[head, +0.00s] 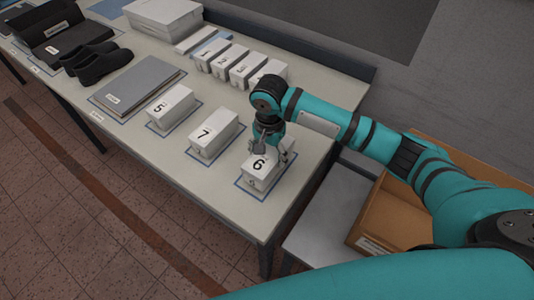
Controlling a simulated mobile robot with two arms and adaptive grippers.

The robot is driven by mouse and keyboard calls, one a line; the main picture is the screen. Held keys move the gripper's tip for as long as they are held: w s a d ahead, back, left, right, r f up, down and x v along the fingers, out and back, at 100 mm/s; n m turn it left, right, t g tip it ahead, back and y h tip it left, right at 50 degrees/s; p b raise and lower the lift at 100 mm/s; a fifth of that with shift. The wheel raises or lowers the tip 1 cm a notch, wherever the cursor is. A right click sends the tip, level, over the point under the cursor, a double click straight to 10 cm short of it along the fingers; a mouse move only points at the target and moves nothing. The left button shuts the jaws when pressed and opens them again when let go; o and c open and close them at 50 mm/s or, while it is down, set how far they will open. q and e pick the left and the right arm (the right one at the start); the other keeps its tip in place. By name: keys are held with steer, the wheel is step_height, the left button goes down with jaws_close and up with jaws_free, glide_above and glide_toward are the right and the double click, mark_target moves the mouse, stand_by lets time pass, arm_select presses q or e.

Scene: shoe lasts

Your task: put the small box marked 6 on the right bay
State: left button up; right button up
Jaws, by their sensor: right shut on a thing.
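The small white box marked 6 (258,170) stands in a blue-outlined bay (241,184) near the right corner of the table, at the right end of a front row. My right gripper (272,157) reaches down over it from above and is shut on the box. The fingers and wrist hide its far side. The box appears to rest on the table. The small white boxes marked 7 (212,137) and 5 (171,108) stand to its left in outlined bays of their own. My left gripper is not in view.
Several more white boxes (226,62) stand in a row behind, close to my right arm. A grey folder (140,83), black shoes (99,62) and a large white box (163,17) lie further left. A cardboard box (395,215) stands right of the table.

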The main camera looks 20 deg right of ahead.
mark_target(267, 156)
steer(key=shift+w+f+p, duration=0.3)
steer(key=shift+w+f, duration=0.05)
steer(key=shift+w, duration=0.45)
step_height(267, 156, down, 2)
steer(key=shift+f+p, duration=0.15)
steer(key=shift+p, duration=0.15)
steer(key=shift+f, duration=0.3)
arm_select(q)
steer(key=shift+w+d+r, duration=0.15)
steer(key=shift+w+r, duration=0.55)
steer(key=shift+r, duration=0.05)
arm_select(e)
steer(key=shift+f, duration=0.1)
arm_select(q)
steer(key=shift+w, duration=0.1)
arm_select(e)
steer(key=o, duration=1.3)
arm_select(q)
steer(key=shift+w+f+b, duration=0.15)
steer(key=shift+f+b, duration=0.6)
arm_select(e)
step_height(267, 156, up, 12)
steer(key=shift+r, duration=0.1)
